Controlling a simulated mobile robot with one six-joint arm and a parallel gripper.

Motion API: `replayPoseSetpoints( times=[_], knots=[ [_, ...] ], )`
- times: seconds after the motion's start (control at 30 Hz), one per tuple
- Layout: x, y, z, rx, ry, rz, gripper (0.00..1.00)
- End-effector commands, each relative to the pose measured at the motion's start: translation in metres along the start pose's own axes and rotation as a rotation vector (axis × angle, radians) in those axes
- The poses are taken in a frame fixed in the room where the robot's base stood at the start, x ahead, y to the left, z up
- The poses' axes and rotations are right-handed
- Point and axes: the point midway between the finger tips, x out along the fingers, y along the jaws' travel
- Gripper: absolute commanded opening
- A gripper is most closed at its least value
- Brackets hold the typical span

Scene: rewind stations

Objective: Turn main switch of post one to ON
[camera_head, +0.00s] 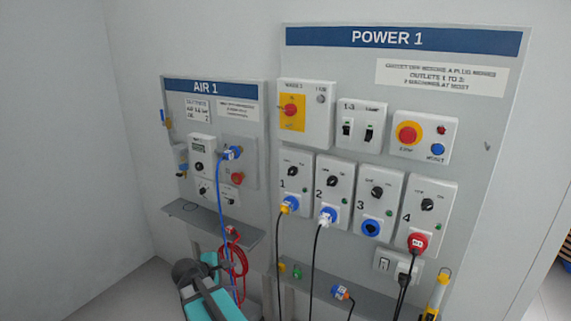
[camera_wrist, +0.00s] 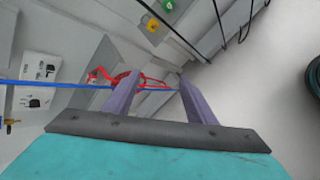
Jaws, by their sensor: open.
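The main switch (camera_head: 290,110) is a red rotary handle on a yellow plate, at the upper left of the POWER 1 board (camera_head: 480,100). The lettering around it is too small to read, so I cannot tell its position. My gripper (camera_wrist: 150,82) shows in the wrist view with its two fingers apart and nothing between them. Behind them are a red coiled hose and a blue hose. In the head view my teal arm end is at the bottom, well below and left of the switch. The wrist view does not show the switch.
The AIR 1 board (camera_head: 225,92) stands left of the power board, with a blue hose (camera_head: 222,190) and a red coiled hose (camera_head: 238,262) hanging near my arm. Several plugged outlets with hanging cables lie below the switch. A grey shelf (camera_head: 215,228) juts out under AIR 1.

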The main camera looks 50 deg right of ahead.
Motion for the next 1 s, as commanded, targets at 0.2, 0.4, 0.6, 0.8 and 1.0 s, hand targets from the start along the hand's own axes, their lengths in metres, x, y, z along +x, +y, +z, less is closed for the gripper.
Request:
replayPoseSetpoints(
  times=[0.2, 0.4, 0.6, 0.8, 1.0],
  knots=[
    [-0.042, 0.095, 0.043, -0.075, -0.057, 0.15, 0.51],
    [-0.085, 0.171, 0.089, -0.146, -0.138, 0.273, 0.51],
    [-0.135, 0.241, 0.141, -0.214, -0.239, 0.383, 0.51],
    [-0.192, 0.303, 0.197, -0.275, -0.362, 0.475, 0.51],
    [-0.244, 0.347, 0.247, -0.327, -0.48, 0.538, 0.51]
  ],
)
